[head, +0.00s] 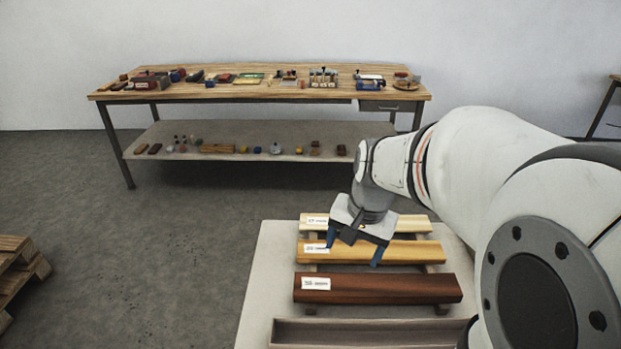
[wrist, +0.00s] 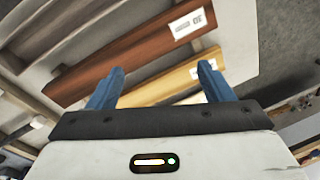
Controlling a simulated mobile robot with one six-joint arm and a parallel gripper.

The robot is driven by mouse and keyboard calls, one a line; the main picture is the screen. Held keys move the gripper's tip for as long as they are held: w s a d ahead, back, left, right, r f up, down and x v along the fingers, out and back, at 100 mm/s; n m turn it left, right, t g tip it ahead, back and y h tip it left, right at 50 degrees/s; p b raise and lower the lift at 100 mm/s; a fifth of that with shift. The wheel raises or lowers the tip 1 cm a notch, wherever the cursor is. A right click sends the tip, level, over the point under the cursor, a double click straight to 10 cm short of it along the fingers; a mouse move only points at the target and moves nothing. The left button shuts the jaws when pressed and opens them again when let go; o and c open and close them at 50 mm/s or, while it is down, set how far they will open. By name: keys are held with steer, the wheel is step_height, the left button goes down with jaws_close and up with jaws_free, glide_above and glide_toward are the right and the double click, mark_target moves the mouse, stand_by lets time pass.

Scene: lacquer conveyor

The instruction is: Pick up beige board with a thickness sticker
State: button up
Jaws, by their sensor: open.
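Three boards with white stickers lie across supports on a pale platform. The back board (head: 400,222) is pale beige. The middle board (head: 405,251) is golden yellow. The front board (head: 390,289) is dark red-brown; its printed sticker (head: 316,283) is too small to read surely. My gripper (head: 354,250) is open and empty, over the left part of the middle board and partly covering the back one. In the wrist view the yellow board (wrist: 165,84) runs between the blue fingers (wrist: 160,70), with the red-brown board (wrist: 130,53) beyond. Contact cannot be told.
A grey trough (head: 350,335) lies at the platform's front. The pale platform (head: 262,275) has bare room left of the boards. A wooden workbench (head: 215,92) with small items and a lower shelf (head: 340,133) stands behind. Wooden pallets (head: 15,262) sit at the left.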

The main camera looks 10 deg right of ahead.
steer(key=shift+o, duration=1)
steer(key=w+d+f+m+y+p, duration=0.1)
steer(key=w+d+f+m, duration=0.1)
steer(key=w+d+m, duration=0.5)
steer(key=shift+w+f+m+g+p, duration=0.3)
steer(key=shift+w+m+g, duration=0.1)
steer(key=shift+m, duration=0.2)
steer(key=m+y, duration=0.1)
steer(key=m, duration=0.4)
glide_toward(371, 248)
steer(key=shift+w+a+f+p, duration=0.15)
steer(key=shift+w+f+p, duration=0.2)
steer(key=shift+p, duration=0.1)
steer(key=shift+f+m, duration=0.25)
steer(key=shift+m, duration=0.05)
steer(key=x, duration=0.5)
steer(key=p+x, duration=0.1)
steer(key=x, duration=0.1)
steer(key=shift+s+a+f, duration=0.1)
steer(key=shift+s+f, duration=0.05)
steer(key=shift+s, duration=0.2)
steer(key=c, duration=1.3)
